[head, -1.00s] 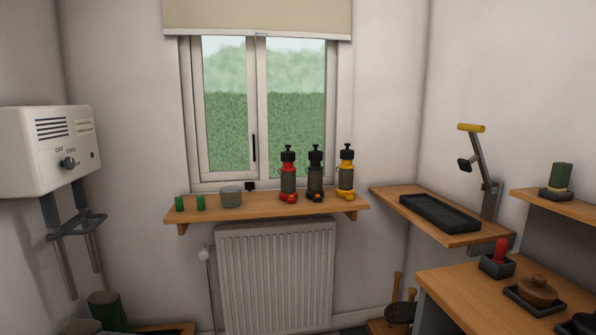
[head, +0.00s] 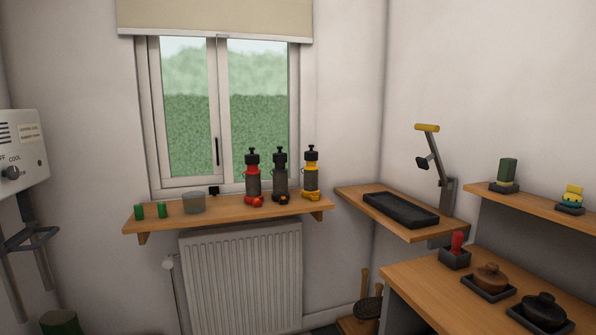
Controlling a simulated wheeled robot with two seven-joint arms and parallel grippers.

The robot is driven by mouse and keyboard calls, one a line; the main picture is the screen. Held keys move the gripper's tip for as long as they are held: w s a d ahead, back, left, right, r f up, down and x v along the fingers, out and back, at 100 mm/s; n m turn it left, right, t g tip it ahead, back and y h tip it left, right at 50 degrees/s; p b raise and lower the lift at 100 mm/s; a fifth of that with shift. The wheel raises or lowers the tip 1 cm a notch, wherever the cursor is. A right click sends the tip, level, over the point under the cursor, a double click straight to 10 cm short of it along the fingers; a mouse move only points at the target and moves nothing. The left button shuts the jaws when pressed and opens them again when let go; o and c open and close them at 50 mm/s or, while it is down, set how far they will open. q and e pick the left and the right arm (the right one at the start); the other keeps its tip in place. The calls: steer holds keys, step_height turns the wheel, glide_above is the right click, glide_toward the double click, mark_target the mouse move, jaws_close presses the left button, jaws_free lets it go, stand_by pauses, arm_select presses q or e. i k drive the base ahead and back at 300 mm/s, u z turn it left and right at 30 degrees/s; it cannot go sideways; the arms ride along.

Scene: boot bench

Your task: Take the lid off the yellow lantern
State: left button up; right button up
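The yellow lantern (head: 312,174) stands upright at the right end of the window shelf. It has a dark mesh middle, a yellow top band and a black lid (head: 311,153) with a knob, seated on top. A yellow part lies at its foot. A black lantern (head: 280,175) and a red lantern (head: 252,178) stand to its left, each with a black lid on. Neither of my grippers is in view.
The wooden window shelf (head: 150,222) also holds a glass bowl (head: 194,203) and two green cylinders. A radiator (head: 240,280) is below. To the right, a shelf carries a black tray (head: 400,210) and a yellow-handled lever (head: 427,128); a bench (head: 410,290) holds lidded pots.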

mark_target(311, 155)
steer(key=u, duration=0.1)
steer(key=i, duration=1.5)
steer(key=u, duration=0.25)
